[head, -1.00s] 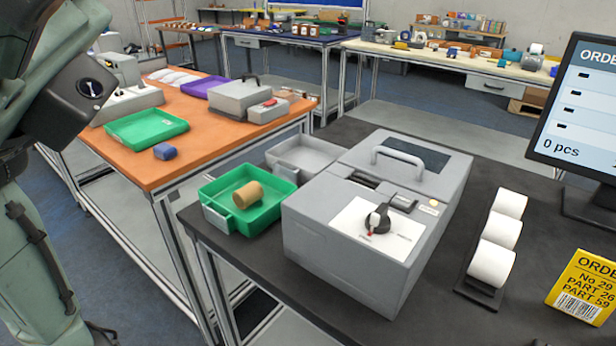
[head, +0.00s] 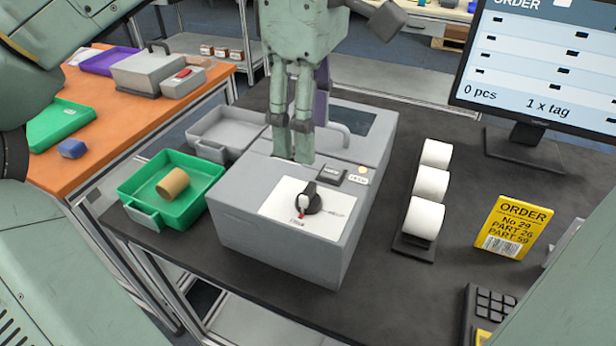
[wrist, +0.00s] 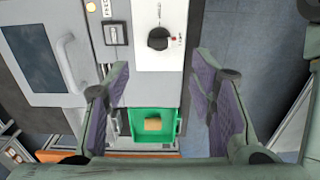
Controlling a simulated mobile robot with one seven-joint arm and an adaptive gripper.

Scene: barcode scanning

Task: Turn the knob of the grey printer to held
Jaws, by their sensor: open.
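The grey printer (head: 285,240) stands on the dark table. Its black knob (head: 309,199) sits on a white plate on top, with its red-tipped pointer towards the near-left label. The labels are too small to read surely. The knob also shows in the wrist view (wrist: 158,39), with its red mark to the right. My gripper (head: 292,158) hangs fingers-down over the printer, behind the knob in the head view. In the wrist view its two fingers (wrist: 162,68) are wide apart with nothing between them, clear of the knob.
A green tray (head: 200,205) holding a tan roll (head: 173,184) and a grey tray (head: 228,138) lie left of the printer. White rolls on a holder (head: 424,218), a yellow order card (head: 507,228) and a monitor (head: 535,70) are to the right. Bare tabletop separates printer and rolls.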

